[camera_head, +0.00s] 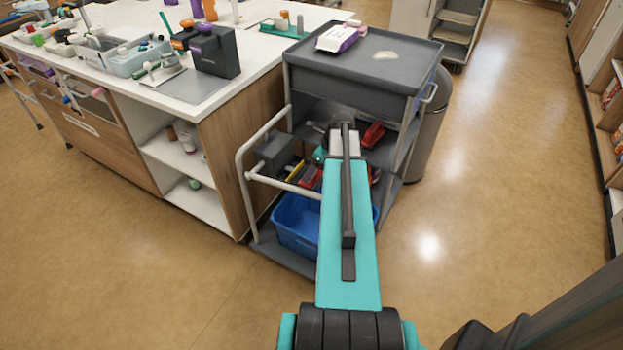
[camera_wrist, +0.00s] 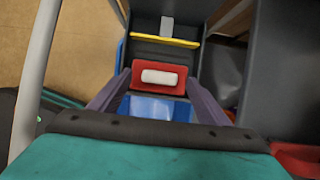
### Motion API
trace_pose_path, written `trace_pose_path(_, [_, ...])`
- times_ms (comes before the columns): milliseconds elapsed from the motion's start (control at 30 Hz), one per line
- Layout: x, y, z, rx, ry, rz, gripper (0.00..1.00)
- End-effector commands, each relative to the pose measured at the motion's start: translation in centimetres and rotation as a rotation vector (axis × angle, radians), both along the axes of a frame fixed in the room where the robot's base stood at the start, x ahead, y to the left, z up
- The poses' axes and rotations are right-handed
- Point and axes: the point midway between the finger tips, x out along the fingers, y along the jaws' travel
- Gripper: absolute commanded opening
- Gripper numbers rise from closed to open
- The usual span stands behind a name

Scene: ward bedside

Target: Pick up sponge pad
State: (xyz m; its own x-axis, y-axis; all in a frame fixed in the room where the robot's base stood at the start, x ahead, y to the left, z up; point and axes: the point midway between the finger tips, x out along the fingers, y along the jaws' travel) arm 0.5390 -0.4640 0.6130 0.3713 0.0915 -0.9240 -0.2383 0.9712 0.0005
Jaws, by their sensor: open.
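My gripper (camera_wrist: 158,80) is open, with its two dark fingers spread in the wrist view. Between and beyond the fingertips is a red block-like piece (camera_wrist: 137,73) with a pale rounded pad (camera_wrist: 159,77) on its face. I cannot tell whether the pad is the sponge pad, or whether the fingers touch the red piece. In the head view my arm reaches over the lower part of a grey trolley (camera_head: 352,72), and the fingers are hidden. A pale flat irregular piece (camera_head: 385,56) lies on the trolley top; I cannot tell if it is a sponge.
A white and purple pack (camera_head: 340,37) lies on the trolley top. A blue bin (camera_head: 296,225) sits low in the trolley, behind a white rail (camera_head: 243,185). Red items (camera_head: 373,135) lie on its shelf. A cluttered counter (camera_head: 255,62) stands left; floor is clear at right.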

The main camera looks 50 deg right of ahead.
Motion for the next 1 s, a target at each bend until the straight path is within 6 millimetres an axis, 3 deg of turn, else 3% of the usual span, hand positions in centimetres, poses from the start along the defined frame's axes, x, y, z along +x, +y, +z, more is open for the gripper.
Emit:
trace_pose_path(200, [0.6, 0.2, -1.5, 0.000, 0.000, 0.000, 0.70])
trace_pose_path(767, [0.7, 0.2, -1.5, 0.000, 0.000, 0.001, 0.70])
trace_pose_path(1000, [0.7, 0.3, -1.5, -0.001, 0.000, 0.002, 0.30])
